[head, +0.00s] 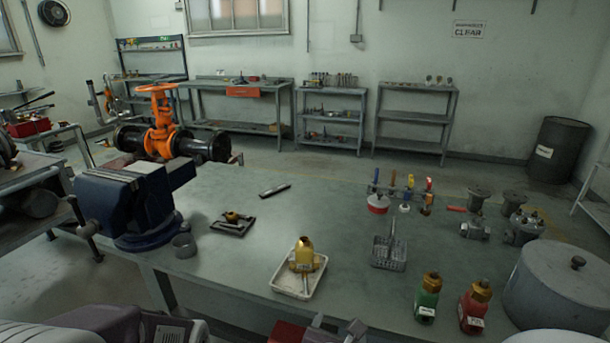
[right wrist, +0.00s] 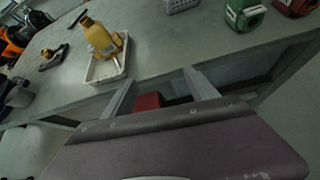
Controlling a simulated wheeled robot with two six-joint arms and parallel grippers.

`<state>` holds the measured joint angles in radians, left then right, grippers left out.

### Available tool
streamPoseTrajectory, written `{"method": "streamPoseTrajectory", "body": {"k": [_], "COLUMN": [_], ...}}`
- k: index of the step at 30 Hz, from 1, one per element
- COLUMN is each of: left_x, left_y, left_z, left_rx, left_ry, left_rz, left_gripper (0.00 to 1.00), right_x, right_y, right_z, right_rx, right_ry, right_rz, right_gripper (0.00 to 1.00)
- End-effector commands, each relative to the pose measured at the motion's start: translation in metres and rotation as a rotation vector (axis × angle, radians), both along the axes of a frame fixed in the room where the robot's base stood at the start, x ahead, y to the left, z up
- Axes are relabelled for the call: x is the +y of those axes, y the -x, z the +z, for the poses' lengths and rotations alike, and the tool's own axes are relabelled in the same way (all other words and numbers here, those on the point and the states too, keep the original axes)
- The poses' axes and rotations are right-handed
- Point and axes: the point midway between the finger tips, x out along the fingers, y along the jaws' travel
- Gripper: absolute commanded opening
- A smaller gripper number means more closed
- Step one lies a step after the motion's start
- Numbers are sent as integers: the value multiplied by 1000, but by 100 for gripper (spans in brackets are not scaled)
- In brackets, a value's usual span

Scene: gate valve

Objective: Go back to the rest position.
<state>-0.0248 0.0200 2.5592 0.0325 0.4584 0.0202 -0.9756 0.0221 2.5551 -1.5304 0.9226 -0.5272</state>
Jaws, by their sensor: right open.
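My right gripper (head: 337,326) is at the bottom edge of the head view, low at the near side of the workbench (head: 235,262). In the right wrist view its two fingers (right wrist: 160,85) are spread apart with nothing held between them. A brass valve part (head: 303,254) stands in a white tray (head: 284,286) on the bench, beyond the gripper and apart from it; it also shows in the right wrist view (right wrist: 98,38). The orange gate valve (head: 162,122) on its dark pipe is farther back at the left. My left gripper does not show.
A blue vise (head: 125,203) stands at the bench's left end. A small dark tray (head: 233,226) lies near the vise. The bench middle is mostly clear.

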Motion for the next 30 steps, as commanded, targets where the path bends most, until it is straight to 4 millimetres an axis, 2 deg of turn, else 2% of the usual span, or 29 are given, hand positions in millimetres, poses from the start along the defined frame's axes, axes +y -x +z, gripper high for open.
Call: {"method": "streamPoseTrajectory", "body": {"k": [5,10,12,15,18,20,24,25,30], "left_x": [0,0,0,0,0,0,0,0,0], "left_y": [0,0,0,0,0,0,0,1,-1], "left_z": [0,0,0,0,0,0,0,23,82], "left_rx": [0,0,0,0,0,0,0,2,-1], "left_ry": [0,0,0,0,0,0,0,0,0], "left_rz": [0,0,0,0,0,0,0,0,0], "left_gripper": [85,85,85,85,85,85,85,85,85], "right_x": [-54,-102,-113,-116,-113,-111,-113,-111,-110], "right_y": [16,55,74,95,104,102,87,87,87], "right_z": [-31,-69,-83,-100,-110,-112,-113,-89,-32], "right_rx": [106,198,214,198,137,81,-102,-94,-83], "right_ry": [-166,-445,-594,-835,-1076,-1214,-1527,-1521,-1509], "right_rz": [-332,-832,-1082,-1463,-1822,-2018,-2425,-2417,-2402], "right_gripper": [67,67,67,67,67,67,67,67,67]}}
